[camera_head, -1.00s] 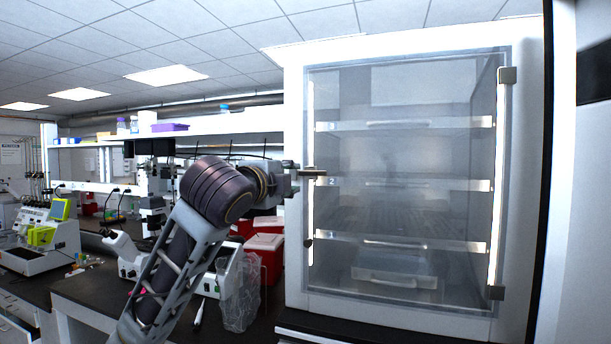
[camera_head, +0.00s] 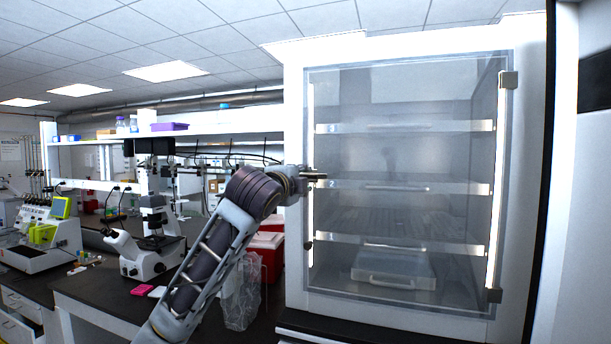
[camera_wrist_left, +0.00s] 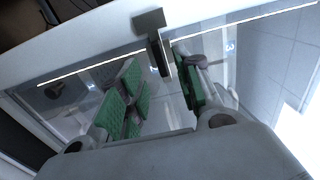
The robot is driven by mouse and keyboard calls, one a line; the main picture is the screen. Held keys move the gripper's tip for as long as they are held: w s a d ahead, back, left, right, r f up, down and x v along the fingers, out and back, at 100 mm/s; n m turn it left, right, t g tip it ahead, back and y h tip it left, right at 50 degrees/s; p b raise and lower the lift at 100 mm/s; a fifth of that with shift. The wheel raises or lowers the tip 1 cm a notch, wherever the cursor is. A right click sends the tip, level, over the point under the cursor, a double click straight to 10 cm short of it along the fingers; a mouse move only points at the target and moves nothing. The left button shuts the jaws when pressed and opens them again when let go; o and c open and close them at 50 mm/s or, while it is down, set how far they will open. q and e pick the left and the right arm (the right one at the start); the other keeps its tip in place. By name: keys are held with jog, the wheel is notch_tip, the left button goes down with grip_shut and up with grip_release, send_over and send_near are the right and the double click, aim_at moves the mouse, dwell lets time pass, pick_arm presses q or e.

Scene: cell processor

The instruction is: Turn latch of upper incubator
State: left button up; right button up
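The upper incubator (camera_head: 295,120) is a white cabinet with a clear glass door and several shelves. My left gripper (camera_head: 318,176) is at the door's left edge, around mid-height, and hides the door edge there. In the left wrist view, the gripper (camera_wrist_left: 160,66) is open, its green pads spread apart. A dark grey latch (camera_wrist_left: 150,25) on the door edge reaches down into the gap between the pads, nearer the right pad. I cannot tell whether a pad touches it. The glass mirrors the fingers. My right gripper is not in view.
A small dark knob (camera_head: 308,245) sits lower on the door's left edge. Hinges (camera_head: 508,80) are on its right side. A microscope (camera_head: 145,255), a clear bag (camera_head: 241,300) and a red bin (camera_head: 268,245) stand on the bench left of the incubator.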

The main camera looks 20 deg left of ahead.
aim_at(309, 176)
pick_arm(q)
jog(key=shift+w+p, duration=0.65)
jog(key=shift+w, duration=1.65)
jog(key=shift+c, duration=0.4)
grip_shut()
